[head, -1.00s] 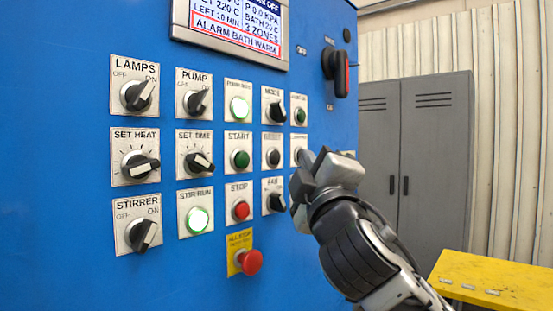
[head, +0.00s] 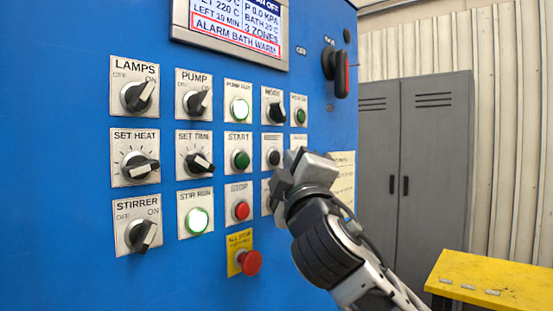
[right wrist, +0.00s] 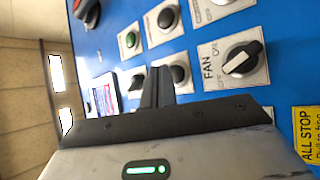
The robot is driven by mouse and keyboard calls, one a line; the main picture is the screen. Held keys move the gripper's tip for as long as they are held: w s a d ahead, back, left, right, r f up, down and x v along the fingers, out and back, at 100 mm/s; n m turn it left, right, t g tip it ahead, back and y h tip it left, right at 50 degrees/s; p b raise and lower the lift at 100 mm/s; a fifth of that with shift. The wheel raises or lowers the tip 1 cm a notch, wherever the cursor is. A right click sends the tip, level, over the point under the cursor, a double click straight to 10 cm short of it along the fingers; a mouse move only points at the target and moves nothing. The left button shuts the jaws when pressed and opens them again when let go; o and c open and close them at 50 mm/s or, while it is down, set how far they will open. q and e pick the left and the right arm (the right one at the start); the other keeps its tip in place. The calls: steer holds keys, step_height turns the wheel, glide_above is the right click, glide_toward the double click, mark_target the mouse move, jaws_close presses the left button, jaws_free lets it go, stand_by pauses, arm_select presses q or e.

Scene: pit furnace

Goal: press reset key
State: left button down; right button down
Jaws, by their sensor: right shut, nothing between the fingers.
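The control panel is blue with rows of labelled knobs and buttons. A round black button (head: 273,157) sits right of the green START button in the head view; its label is too blurred to read, so I cannot confirm it is the reset key. A black button (right wrist: 178,74) also shows beside the fingers in the right wrist view. My right gripper (head: 298,160) is shut and empty, just right of the black button in the head view. Its closed fingers (right wrist: 157,88) point at the panel; whether they touch it I cannot tell. My left gripper is out of view.
The FAN knob (right wrist: 242,58) is near the fingers. The red STOP button (head: 241,210) and red all-stop mushroom (head: 249,262) are lower left of my gripper. A grey locker (head: 418,150) and yellow table (head: 490,275) stand right.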

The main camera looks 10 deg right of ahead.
steer(key=shift+w, duration=0.1)
stand_by(1.4)
steer(key=shift+w+a, duration=0.25)
steer(key=shift+w+a, duration=0.2)
steer(key=shift+w, duration=0.05)
stand_by(0.8)
steer(key=shift+s+d, duration=0.45)
steer(key=shift+s, duration=0.15)
steer(key=shift+s+d, duration=0.8)
steer(key=shift+s, duration=0.2)
steer(key=shift+s+d, duration=0.75)
steer(key=shift+s, duration=0.25)
